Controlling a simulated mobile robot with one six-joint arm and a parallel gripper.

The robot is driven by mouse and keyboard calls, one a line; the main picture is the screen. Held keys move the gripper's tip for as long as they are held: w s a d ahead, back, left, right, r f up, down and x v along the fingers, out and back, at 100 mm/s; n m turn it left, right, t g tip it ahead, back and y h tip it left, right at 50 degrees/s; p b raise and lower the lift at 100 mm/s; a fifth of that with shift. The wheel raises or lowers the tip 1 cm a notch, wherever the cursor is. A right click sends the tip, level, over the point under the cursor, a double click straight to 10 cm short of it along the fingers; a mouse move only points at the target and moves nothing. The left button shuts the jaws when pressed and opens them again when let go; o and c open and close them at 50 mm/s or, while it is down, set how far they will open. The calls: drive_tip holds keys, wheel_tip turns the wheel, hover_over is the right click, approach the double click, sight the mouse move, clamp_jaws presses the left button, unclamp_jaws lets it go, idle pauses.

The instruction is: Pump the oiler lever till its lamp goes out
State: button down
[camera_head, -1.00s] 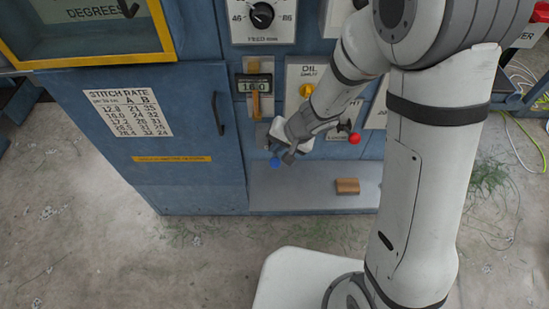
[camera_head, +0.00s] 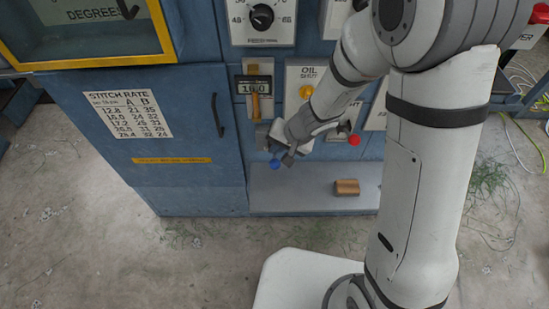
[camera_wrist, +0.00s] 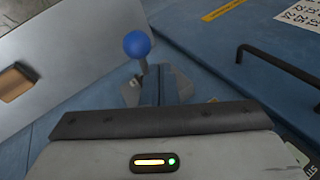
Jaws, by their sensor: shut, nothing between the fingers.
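The oil panel (camera_head: 322,76) on the blue machine carries a round amber lamp (camera_head: 306,92), which looks bright. A lever with a blue ball knob (camera_head: 275,164) sits low on the machine front, left of that panel. My gripper (camera_head: 290,159) is shut and empty, right beside the blue knob. In the wrist view, the blue ball (camera_wrist: 137,44) stands on a short stem just beyond and left of my closed fingertips (camera_wrist: 158,72). I cannot tell whether they touch the stem. Part of the oil panel is hidden behind my arm.
A red ball knob (camera_head: 354,140) is to the right, close to my wrist. A cabinet door handle (camera_head: 217,114) projects at left.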

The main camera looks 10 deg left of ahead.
drive_tip(key=shift+f+b, duration=0.2)
drive_tip(key=shift+b, duration=0.1)
idle(0.6)
drive_tip(key=shift+s+f+b, duration=0.15)
drive_tip(key=shift+f+b, duration=0.1)
drive_tip(key=shift+b, duration=0.2)
